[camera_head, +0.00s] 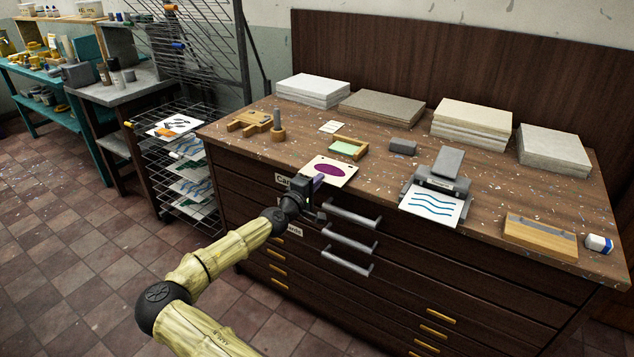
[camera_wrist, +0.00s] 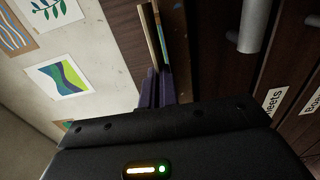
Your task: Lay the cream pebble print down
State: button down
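The cream pebble print (camera_head: 343,172), a cream card with a purple oval, is at the front edge of the wooden cabinet top. My gripper (camera_head: 318,182) is at its near edge, with purple fingers closed on that edge. In the wrist view the print (camera_wrist: 149,35) shows nearly edge-on as a thin cream strip between the fingertips (camera_wrist: 157,76). I cannot tell whether the card touches the cabinet top or is held just above it.
A wire drying rack (camera_head: 190,170) with several prints stands left of the cabinet. The cabinet top (camera_head: 300,150) holds paper stacks (camera_head: 472,118), a green pad (camera_head: 345,148), a grey block device with a blue wave print (camera_head: 433,203), and a wooden board (camera_head: 540,235). Drawer handles (camera_head: 347,240) protrude below my gripper.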

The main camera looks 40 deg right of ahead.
jog(key=shift+f+b, duration=0.5)
jog(key=shift+f, duration=0.1)
jog(key=c, duration=1.6)
grip_release()
jog(key=c, duration=0.3)
jog(key=shift+a, duration=0.1)
jog(key=shift+v, duration=1.9)
jog(key=shift+s, duration=0.1)
jog(key=shift+r, duration=0.15)
